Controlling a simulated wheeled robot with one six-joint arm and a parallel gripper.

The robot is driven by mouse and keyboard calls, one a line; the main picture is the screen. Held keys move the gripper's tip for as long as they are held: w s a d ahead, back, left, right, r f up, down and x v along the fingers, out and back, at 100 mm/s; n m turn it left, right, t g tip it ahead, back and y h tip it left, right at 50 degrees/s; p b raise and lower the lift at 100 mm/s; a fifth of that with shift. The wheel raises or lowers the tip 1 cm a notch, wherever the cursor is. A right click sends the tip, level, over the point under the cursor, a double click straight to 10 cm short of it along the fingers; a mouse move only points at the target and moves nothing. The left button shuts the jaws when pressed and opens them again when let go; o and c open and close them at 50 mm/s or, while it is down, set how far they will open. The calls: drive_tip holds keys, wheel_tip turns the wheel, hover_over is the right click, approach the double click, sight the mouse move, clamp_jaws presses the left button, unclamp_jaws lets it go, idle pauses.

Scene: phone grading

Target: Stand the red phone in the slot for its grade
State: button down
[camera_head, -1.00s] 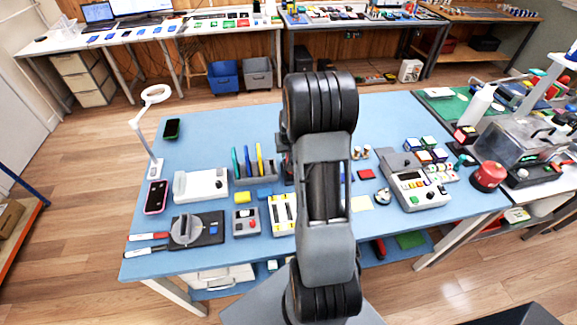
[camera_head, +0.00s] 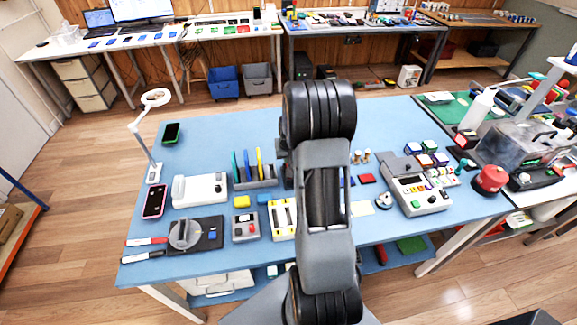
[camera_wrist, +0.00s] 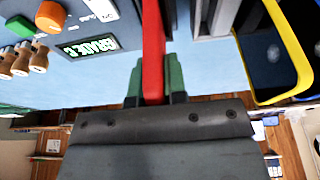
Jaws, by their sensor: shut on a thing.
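In the wrist view the red phone (camera_wrist: 153,45) shows edge-on, upright between the green-padded fingers of my gripper (camera_wrist: 154,85), which is shut on it. Grey rack walls (camera_wrist: 209,18) stand just right of the phone; I cannot tell whether its far end is in a slot. In the head view my arm hides the gripper and the red phone. A grey rack (camera_head: 262,184) there holds several upright coloured phones, left of my arm.
A yellow-framed phone (camera_wrist: 305,70) is close on the right in the wrist view. In the head view a white device (camera_head: 200,190), a dark plate with a knob (camera_head: 208,236) and a keypad unit (camera_head: 415,195) stand on the blue table (camera_head: 220,135). The table's back area is mostly clear.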

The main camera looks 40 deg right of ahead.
drive_tip(key=shift+r, duration=0.1)
drive_tip(key=shift+r+p, duration=1.35)
drive_tip(key=shift+r, duration=0.9)
